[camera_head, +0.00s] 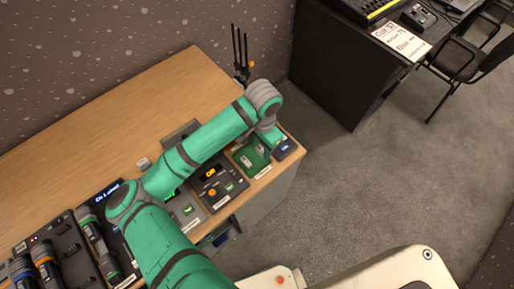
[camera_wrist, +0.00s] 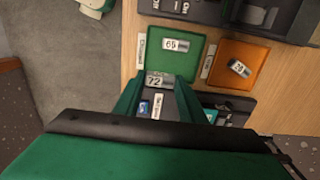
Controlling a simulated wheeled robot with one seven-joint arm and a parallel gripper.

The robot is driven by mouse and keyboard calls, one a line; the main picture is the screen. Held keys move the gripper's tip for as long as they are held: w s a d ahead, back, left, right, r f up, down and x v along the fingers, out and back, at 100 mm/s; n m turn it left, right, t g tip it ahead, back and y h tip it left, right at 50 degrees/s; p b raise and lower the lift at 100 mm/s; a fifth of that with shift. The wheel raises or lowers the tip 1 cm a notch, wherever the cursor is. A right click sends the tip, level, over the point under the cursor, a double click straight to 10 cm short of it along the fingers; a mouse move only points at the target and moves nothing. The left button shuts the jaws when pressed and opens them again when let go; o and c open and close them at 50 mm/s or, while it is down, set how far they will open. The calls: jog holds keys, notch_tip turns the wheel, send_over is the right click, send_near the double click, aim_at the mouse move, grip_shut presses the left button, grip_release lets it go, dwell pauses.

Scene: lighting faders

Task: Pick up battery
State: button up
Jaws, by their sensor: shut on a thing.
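My gripper (camera_wrist: 159,84) shows in the wrist view with its green fingers shut on a silver and dark battery marked 72 (camera_wrist: 155,80). The fingers lie on both sides of it. I cannot tell whether the battery is clear of the surface below. A battery marked 69 (camera_wrist: 175,45) lies in a green tray, just beyond my fingertips. A battery marked 28 (camera_wrist: 239,68) lies in an orange tray to the right. In the head view my gripper (camera_head: 270,138) is over the desk's right end; the held battery cannot be made out there.
The green tray (camera_wrist: 148,60) and orange tray (camera_wrist: 262,79) sit on the wooden desk (camera_head: 140,92). A control box with an orange display (camera_head: 210,174) stands left of the green tray. Black antennas (camera_head: 240,55) rise behind. The desk's rear left is bare.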

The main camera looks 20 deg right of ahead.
jog(key=s+d+r, duration=0.4)
jog(key=s+r, duration=0.3)
jog(key=s, duration=0.4)
jog(key=shift+r, duration=0.25)
jog(key=shift+s, duration=0.1)
